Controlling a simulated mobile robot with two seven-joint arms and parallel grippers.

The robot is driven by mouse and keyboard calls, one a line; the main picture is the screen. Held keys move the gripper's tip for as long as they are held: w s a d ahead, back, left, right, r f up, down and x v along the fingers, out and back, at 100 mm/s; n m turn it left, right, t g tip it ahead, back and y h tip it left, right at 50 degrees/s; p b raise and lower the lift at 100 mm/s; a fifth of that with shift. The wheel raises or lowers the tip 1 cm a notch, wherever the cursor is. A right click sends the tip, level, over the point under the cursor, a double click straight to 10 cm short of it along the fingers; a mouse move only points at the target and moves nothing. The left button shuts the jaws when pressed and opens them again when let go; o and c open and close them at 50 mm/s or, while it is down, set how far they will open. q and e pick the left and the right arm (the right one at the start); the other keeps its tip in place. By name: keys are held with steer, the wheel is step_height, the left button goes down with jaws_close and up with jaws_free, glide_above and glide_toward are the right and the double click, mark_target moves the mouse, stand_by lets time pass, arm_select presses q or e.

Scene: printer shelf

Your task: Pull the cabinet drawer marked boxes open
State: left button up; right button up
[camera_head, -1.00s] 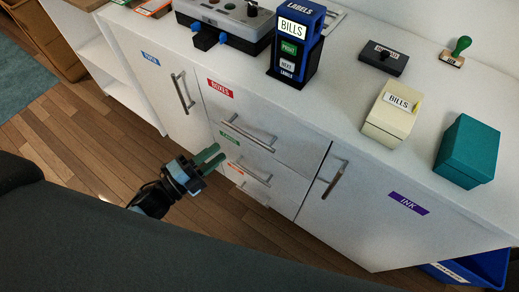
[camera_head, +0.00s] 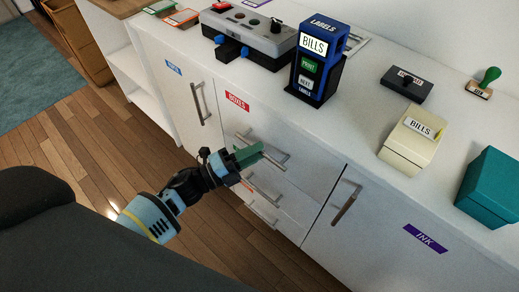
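The drawer marked boxes has a red label (camera_head: 237,101) and a white front just below the cabinet top. It looks closed. Its metal bar handle (camera_head: 275,158) is partly covered by my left gripper. My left gripper (camera_head: 255,153), with green fingers, is at the left part of this handle in the picture. I cannot tell whether the fingers touch the bar or surround it, nor how far apart they are. My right gripper is not in view.
Lower drawer handles (camera_head: 262,190) lie below my gripper. A door with a handle (camera_head: 346,203) and purple INK label (camera_head: 425,239) is at right; another door handle (camera_head: 200,103) is at left. The countertop holds a grey device (camera_head: 250,33), blue label stand (camera_head: 319,62) and boxes.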

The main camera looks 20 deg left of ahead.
arm_select(q)
steer(key=shift+x, duration=0.8)
steer(key=shift+c, duration=0.4)
jaws_close()
